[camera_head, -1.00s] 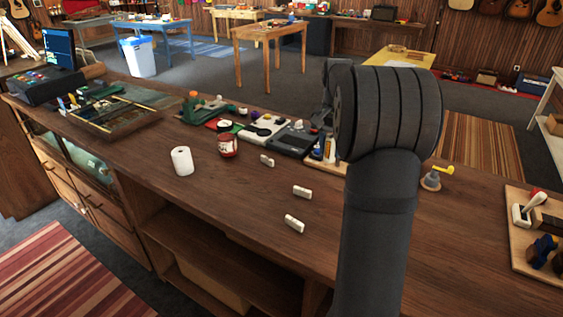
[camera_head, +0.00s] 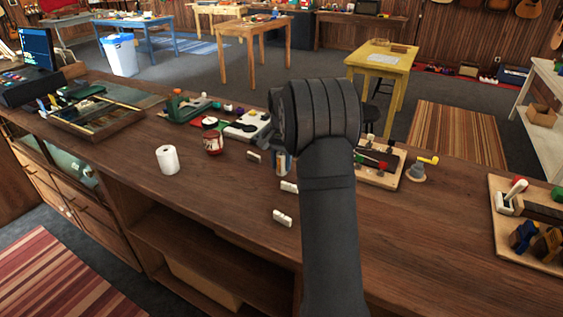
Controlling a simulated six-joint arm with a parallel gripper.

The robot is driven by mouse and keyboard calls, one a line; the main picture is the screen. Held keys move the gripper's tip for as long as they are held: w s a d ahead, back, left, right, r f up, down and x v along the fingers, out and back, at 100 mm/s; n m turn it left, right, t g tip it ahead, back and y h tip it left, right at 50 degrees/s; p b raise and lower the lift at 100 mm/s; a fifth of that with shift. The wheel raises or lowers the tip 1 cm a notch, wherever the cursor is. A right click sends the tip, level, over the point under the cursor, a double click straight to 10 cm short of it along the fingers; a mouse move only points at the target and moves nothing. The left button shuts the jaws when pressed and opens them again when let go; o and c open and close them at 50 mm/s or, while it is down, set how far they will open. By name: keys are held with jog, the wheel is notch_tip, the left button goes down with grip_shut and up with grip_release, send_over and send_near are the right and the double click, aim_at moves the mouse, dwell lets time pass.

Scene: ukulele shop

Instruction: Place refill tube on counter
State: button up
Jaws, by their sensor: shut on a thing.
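My arm stands in front of the counter (camera_head: 215,235) and its thick dark elbow hides most of my gripper. Just left of the elbow, low over the counter, a small part of my gripper (camera_head: 282,155) shows, shut on a pale tan upright thing (camera_head: 281,166) that looks like the refill tube. It is small and partly covered. I cannot tell whether its lower end touches the wood.
White blocks (camera_head: 282,217) lie near the tube. A white paper roll (camera_head: 167,160) and a red jar (camera_head: 213,142) stand to the left. A wooden tool board (camera_head: 388,180) lies right of my arm.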

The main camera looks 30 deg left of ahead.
jog(key=shift+f, duration=0.15)
jog(key=o, duration=1)
jog(key=shift+c, duration=0.2)
jog(key=shift+o, duration=0.3)
notch_tip(320, 180, up, 12)
jog(key=shift+r, duration=0.2)
